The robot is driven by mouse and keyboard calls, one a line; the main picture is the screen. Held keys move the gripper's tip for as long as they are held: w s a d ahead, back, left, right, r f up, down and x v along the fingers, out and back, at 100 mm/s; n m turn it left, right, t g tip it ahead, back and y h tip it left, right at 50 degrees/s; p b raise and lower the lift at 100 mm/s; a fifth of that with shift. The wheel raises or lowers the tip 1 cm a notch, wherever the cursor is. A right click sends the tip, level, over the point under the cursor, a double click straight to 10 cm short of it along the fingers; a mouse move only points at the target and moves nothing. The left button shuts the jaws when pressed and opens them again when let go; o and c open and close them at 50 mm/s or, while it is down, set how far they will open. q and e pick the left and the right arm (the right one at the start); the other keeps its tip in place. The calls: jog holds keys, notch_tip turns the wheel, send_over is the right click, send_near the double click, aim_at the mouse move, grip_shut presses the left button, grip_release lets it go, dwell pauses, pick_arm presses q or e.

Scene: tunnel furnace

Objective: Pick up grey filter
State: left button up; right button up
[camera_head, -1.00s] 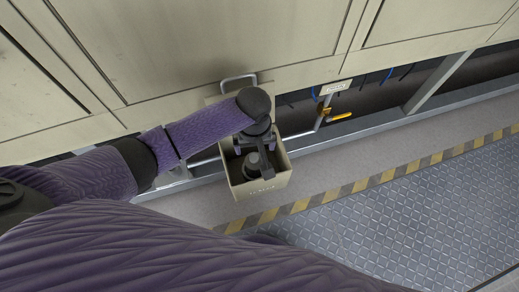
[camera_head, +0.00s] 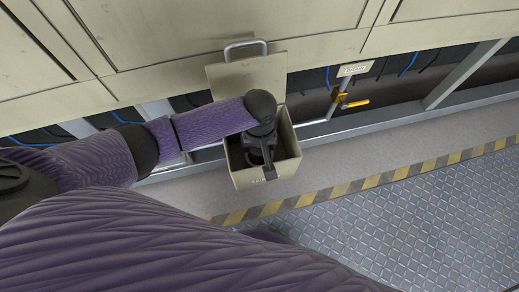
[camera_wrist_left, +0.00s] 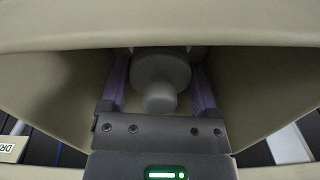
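The grey filter (camera_wrist_left: 160,72), a round body with a narrower rounded knob, sits inside an open beige box (camera_head: 284,172). In the left wrist view it lies between the two purple fingers of my left gripper (camera_wrist_left: 160,88). The fingers are spread, one on each side of the filter; whether they touch it is hard to tell. In the head view my left gripper (camera_head: 260,158) points down into the box, and the wrist hides most of the filter. My right gripper is not in view.
The box's raised lid (camera_head: 243,73) with a metal handle stands behind my wrist. Beige furnace panels (camera_head: 200,30) rise behind it. A drain valve with a yellow lever (camera_head: 357,102) is to the right. Open floor (camera_head: 420,215) lies in front.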

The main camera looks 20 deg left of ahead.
pick_arm(q)
jog(key=c, duration=0.4)
notch_tip(320, 180, up, 10)
jog(key=p, duration=0.7)
jog(key=shift+f, duration=0.1)
jog(key=shift+r, duration=0.2)
jog(key=shift+f, duration=0.1)
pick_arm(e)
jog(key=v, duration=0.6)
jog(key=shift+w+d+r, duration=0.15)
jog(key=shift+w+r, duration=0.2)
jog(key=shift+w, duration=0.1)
pick_arm(q)
notch_tip(320, 180, up, 17)
jog(key=p, duration=1.8)
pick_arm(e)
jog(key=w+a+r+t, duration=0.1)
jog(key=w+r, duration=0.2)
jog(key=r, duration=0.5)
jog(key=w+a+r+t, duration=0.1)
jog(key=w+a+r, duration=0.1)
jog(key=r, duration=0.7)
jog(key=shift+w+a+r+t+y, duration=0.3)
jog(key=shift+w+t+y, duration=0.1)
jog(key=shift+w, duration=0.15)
